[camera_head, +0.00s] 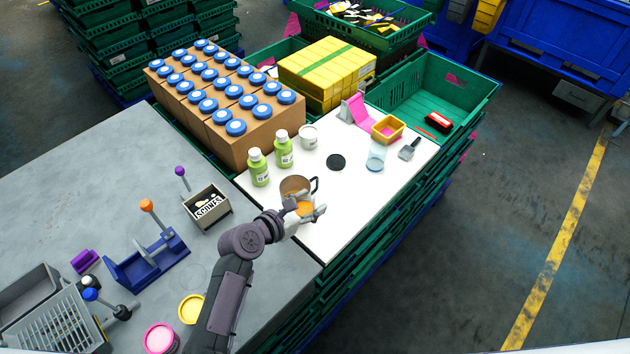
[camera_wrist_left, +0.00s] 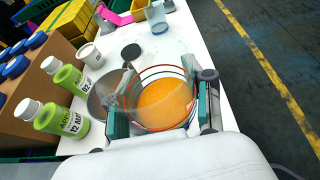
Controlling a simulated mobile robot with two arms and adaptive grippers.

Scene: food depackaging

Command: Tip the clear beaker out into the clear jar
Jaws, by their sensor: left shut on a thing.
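My left gripper (camera_head: 306,209) is shut on the clear beaker, which holds something orange. In the left wrist view the beaker (camera_wrist_left: 165,101) sits between the two fingers, with reddish and dark rings around its wall. It looks roughly upright; its height above the white top is hard to tell. The clear jar (camera_head: 376,158), pale blue and open, stands on the white top farther back and to the right, apart from the gripper. It also shows at the top of the left wrist view (camera_wrist_left: 158,20). My right gripper is not in view.
A metal pot (camera_head: 296,184) stands just behind the beaker. Two green bottles (camera_head: 284,150), a white tub (camera_head: 308,136), a dark disc (camera_head: 336,162), a yellow box (camera_head: 388,128) and a grey scoop (camera_head: 409,149) are on the white top (camera_head: 345,205). Its front right is clear.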

